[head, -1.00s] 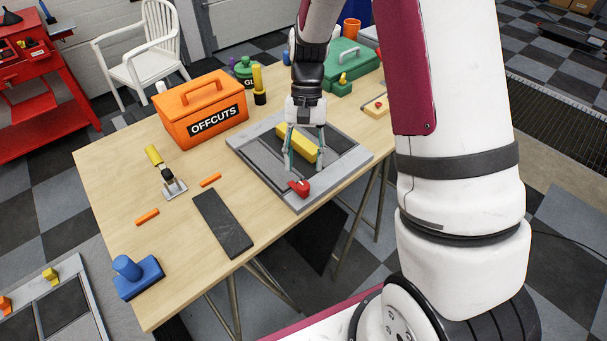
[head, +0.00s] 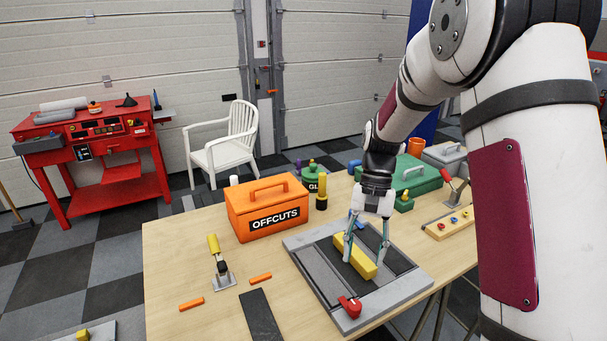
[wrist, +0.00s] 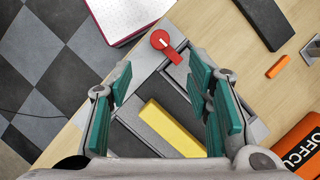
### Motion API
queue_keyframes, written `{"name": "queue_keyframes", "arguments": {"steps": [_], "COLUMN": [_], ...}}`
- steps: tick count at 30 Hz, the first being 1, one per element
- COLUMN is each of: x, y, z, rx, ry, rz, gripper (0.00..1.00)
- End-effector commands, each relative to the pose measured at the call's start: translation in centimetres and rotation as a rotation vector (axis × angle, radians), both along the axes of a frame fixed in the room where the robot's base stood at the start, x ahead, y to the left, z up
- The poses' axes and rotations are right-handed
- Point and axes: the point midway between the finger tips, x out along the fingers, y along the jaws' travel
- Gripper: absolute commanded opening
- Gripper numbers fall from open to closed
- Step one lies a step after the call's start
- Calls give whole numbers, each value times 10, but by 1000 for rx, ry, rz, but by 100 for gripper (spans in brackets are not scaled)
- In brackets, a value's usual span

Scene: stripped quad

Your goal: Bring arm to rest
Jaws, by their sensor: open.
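My gripper (head: 367,250) is open above a grey framed tray (head: 318,285) on the wooden table. A yellow block (head: 356,262) lies in the tray beneath my fingers; in the head view it shows between and behind them. In the wrist view the yellow block (wrist: 172,128) lies below the spread teal fingers, apart from them as far as I can tell. A red knob (head: 349,306) sits on the tray's near edge, and it also shows in the wrist view (wrist: 161,41). My arm reaches out from the right over the table.
An orange OFFCUTS box (head: 268,207) stands left of the tray. A green case (head: 411,176) and a green jar (head: 314,181) stand behind it. A yellow-handled clamp (head: 220,262) and a dark slab (head: 259,318) lie at left. The table's left part has bare wood.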

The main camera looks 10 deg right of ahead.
Motion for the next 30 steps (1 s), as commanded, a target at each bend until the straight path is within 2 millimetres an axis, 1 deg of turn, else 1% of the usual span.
{"name": "queue_keyframes", "arguments": {"steps": [2, 5, 8, 9, 12, 14, 18, 24, 27, 30], "x": [-3, -10, -23, -29, -46, -57, -85, -127, -148, -168], "y": [1, 3, 7, 8, 11, 13, 17, 21, 23, 24], "z": [10, 32, 62, 73, 100, 114, 142, 171, 180, 185], "rx": [-2, -9, -19, -24, -39, -47, -72, -115, -140, -165], "ry": [-23, -77, -155, -189, -269, -318, -430, -590, -668, -739], "rz": [10, 36, 74, 91, 135, 160, 220, 306, 348, 387], "gripper": [46, 46, 46, 46, 46, 46, 46, 46, 46, 46]}}
